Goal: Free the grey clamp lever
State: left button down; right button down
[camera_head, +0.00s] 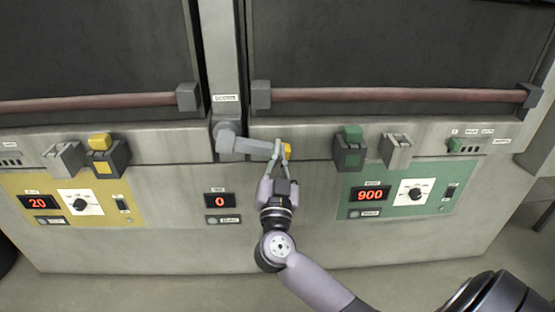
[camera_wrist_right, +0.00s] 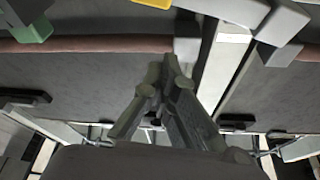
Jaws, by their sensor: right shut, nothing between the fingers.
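In the right wrist view the lever (camera_wrist_right: 237,10) and yellow tip (camera_wrist_right: 155,3) show at the top edge. My right gripper (camera_head: 279,146) is shut and empty, its fingertips overlapping the lever's right end in the head view. In the wrist view the closed fingers (camera_wrist_right: 165,72) appear apart from the lever; contact cannot be told. My left gripper is not in view.
A yellow-topped block (camera_head: 105,156) and a green-topped block (camera_head: 350,148) stand on the ledge either side. Door handle bars (camera_head: 390,94) (camera_head: 95,103) run above. The yellow panel (camera_head: 45,185) reads 20, the green panel (camera_head: 437,192) 900, and the middle display (camera_head: 219,201) 0.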

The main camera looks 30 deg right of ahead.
aim_at(253, 147)
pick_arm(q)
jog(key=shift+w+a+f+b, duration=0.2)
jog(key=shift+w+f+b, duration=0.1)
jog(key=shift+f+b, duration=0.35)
pick_arm(e)
jog(key=w+d+f, duration=0.2)
jog(key=w, duration=0.3)
jog(key=shift+w+d, duration=0.25)
jog(key=shift+d, duration=0.15)
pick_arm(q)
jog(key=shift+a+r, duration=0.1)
